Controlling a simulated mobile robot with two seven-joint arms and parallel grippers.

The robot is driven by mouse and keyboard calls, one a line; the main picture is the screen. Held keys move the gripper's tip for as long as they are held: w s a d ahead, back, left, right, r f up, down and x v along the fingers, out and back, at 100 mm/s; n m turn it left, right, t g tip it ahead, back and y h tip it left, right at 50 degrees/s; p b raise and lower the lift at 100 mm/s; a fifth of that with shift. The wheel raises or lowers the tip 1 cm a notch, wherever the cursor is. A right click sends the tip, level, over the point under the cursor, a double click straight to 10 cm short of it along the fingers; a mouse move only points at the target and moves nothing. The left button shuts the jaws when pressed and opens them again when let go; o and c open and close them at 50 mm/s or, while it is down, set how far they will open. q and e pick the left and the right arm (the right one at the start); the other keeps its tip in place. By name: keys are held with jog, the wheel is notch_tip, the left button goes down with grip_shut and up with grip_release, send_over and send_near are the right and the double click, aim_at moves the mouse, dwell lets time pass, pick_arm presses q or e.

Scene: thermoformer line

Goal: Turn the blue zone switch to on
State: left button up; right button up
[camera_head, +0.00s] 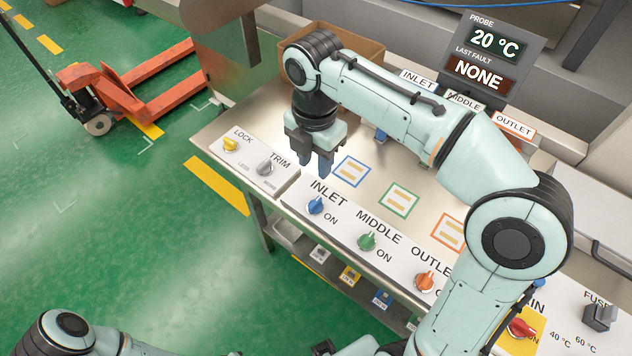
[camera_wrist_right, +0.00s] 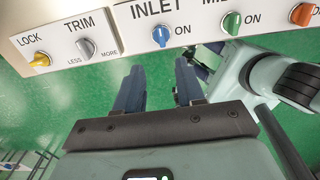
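The blue zone switch (camera_head: 315,205) is a round knob under the INLET label on the sloped white panel, with ON printed to its right. It also shows in the right wrist view (camera_wrist_right: 161,36), near the top centre. Its pointer looks roughly upright there, not turned toward ON. My right gripper (camera_head: 316,166) hangs above and behind the knob in the head view, apart from it. Its two blue-grey fingers (camera_wrist_right: 159,75) are spread with an empty gap. Only parts of my left arm show at the bottom of the head view; its fingers cannot be made out.
The green MIDDLE knob (camera_head: 367,241) and orange OUTLET knob (camera_head: 425,281) sit to the right. The yellow LOCK knob (camera_head: 230,144) and grey TRIM knob (camera_head: 265,167) sit to the left. A cardboard box (camera_head: 371,50) stands behind. Green floor lies in front.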

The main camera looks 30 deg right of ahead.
aim_at(315, 202)
jog(key=f+b, duration=0.1)
jog(key=f, duration=0.5)
jog(key=f+b, duration=0.1)
jog(key=f, duration=0.4)
jog(key=shift+s+a+f, duration=0.1)
jog(key=shift+s+f, duration=0.1)
jog(key=shift+f, duration=0.2)
pick_arm(q)
jog(key=shift+s+f+b, duration=0.15)
jog(key=shift+s+f, duration=0.4)
jog(key=shift+f, duration=0.25)
jog(key=shift+s+f+b, duration=0.15)
jog(key=shift+s+f, duration=0.35)
jog(key=shift+f, duration=0.3)
pick_arm(e)
jog(key=shift+f, duration=0.7)
jog(key=shift+c, duration=0.3)
grip_shut()
